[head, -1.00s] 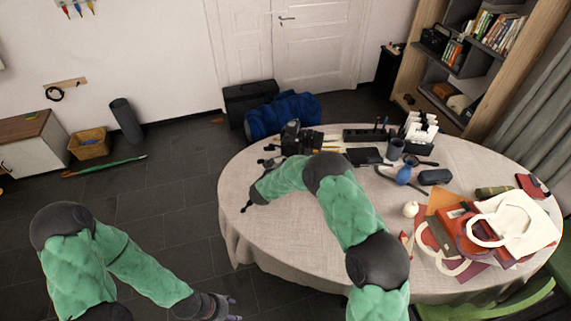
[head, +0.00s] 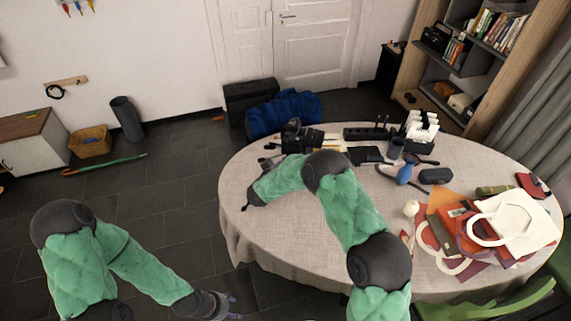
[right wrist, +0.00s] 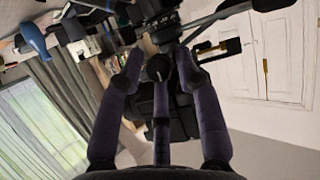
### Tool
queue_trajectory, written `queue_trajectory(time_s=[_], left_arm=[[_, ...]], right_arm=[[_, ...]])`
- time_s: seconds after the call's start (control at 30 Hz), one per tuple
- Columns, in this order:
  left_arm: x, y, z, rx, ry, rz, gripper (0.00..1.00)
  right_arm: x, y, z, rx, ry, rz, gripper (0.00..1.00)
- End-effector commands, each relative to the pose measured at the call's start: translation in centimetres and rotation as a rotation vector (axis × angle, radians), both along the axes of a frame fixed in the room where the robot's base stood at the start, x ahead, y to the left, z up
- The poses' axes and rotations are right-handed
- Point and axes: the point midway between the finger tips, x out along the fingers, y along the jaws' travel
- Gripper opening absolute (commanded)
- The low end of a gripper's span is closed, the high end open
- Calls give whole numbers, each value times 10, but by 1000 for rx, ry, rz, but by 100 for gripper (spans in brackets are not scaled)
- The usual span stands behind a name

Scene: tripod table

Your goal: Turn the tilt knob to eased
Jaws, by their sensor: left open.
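A black camera with its tripod head (head: 303,140) stands at the far left part of the round table (head: 290,235). My left gripper (head: 230,305) is open and empty at the lower left, off the table.
A blue blower (head: 404,174) and dark case (head: 435,176) lie to the right. The front left tabletop is clear.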

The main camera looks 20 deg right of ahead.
Motion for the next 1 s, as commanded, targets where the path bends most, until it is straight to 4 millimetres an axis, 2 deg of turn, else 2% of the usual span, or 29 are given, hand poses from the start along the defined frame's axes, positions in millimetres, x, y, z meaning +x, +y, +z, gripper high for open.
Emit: queue_trajectory(time_s=[0.3,0.5,0.7,1.0], left_arm=[[0,0,0,0,0,0,53],[0,0,0,0,0,0,53],[0,0,0,0,0,0,53],[0,0,0,0,0,0,53]], right_arm=[[-46,36,26,-1,-1,4,35],[-66,51,36,-1,-2,4,35],[-74,56,40,-2,-1,1,35],[-74,56,40,-2,-1,1,35]])
